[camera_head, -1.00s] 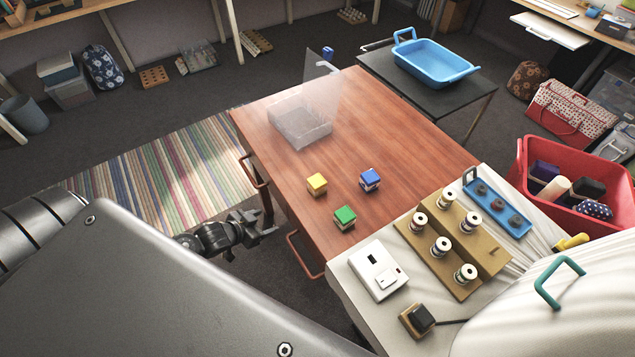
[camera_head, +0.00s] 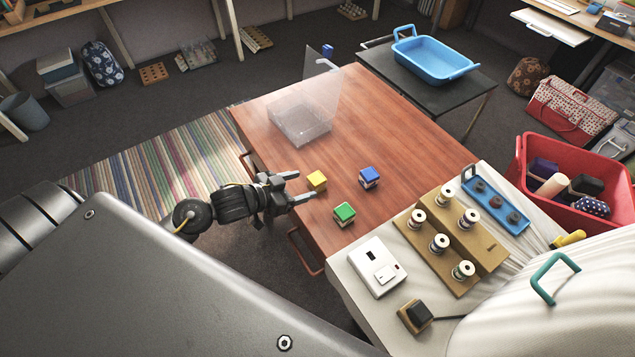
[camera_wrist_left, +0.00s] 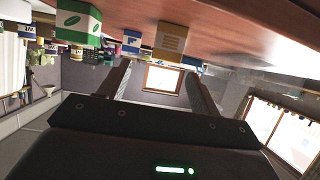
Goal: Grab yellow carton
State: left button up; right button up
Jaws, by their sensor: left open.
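The yellow carton (camera_head: 317,181) is a small cube standing on the wooden table (camera_head: 400,135), near its left edge. My left gripper (camera_head: 303,188) is open and empty, with its fingers over the table's left edge, pointing at the carton and just short of it. In the left wrist view, the yellow carton (camera_wrist_left: 170,40) shows upside down near the top, beyond the open fingers (camera_wrist_left: 160,85). A green carton (camera_head: 344,213) stands nearer to me, and shows large in the wrist view (camera_wrist_left: 80,22). A blue carton (camera_head: 369,176) stands to the right. My right gripper is not in view.
A clear lidded box (camera_head: 300,120) stands at the far left of the table. On the right, a white surface holds thread spools on a tan stand (camera_head: 475,250) and a white switch plate (camera_head: 377,266). The table's far right is bare.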

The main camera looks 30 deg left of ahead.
aim_at(313, 180)
pick_arm(q)
jog(key=shift+a+p+x, duration=0.15)
jog(key=shift+p+x, duration=0.05)
jog(key=shift+x, duration=1.2)
jog(key=shift+a+p+x, duration=0.15)
jog(key=shift+a+x, duration=0.05)
jog(key=shift+x, duration=1.15)
jog(key=shift+w+f, duration=0.1)
jog(key=c, duration=1.1)
